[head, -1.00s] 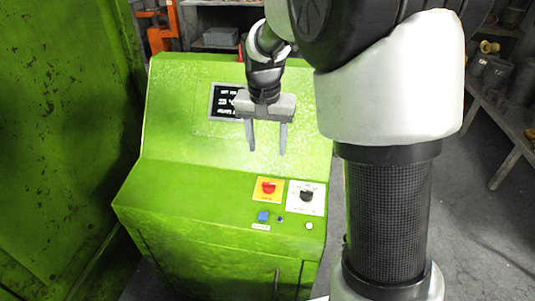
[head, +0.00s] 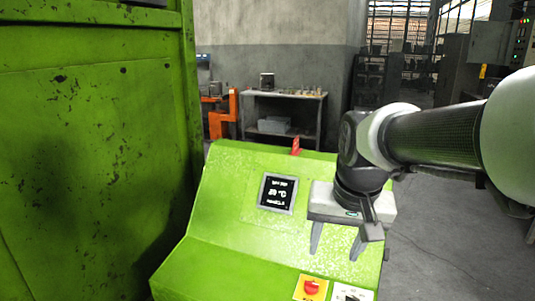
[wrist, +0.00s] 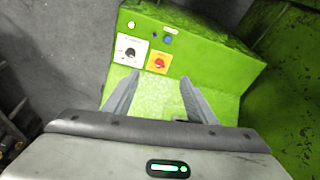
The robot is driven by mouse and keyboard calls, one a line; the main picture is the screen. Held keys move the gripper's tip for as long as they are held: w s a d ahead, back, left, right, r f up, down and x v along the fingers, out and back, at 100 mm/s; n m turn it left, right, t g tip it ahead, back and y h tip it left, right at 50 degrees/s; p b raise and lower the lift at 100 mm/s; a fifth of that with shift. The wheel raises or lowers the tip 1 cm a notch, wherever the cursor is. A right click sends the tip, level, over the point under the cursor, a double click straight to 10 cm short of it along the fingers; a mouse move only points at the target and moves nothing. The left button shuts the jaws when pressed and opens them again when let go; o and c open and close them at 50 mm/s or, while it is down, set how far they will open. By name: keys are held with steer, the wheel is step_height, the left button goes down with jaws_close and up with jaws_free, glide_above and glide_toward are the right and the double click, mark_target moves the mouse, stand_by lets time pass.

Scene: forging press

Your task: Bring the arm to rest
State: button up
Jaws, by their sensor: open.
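My gripper (head: 336,255) is open and empty in the head view, its two grey fingers pointing down in front of the green control console (head: 218,237). My arm reaches in from the right. In the wrist view my gripper (wrist: 153,98) also shows open, with nothing between the fingers. Beyond the fingertips lies the console (wrist: 205,62) with a red knob on a yellow plate (wrist: 158,63), a black knob on a white plate (wrist: 130,50) and a blue button (wrist: 168,40).
A large green machine wall (head: 90,150) stands close on the left. A workbench (head: 285,95) with small parts and an orange stand (head: 222,115) are behind. Grey floor (head: 430,230) is open to the right.

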steer(key=s+n+t, duration=0.2)
steer(key=s, duration=1)
step_height(320, 180, up, 17)
steer(key=p, duration=1.6)
steer(key=shift+w+d+p, duration=0.2)
steer(key=shift+d+p, duration=0.05)
steer(key=shift+p, duration=0.1)
steer(key=shift+f, duration=0.1)
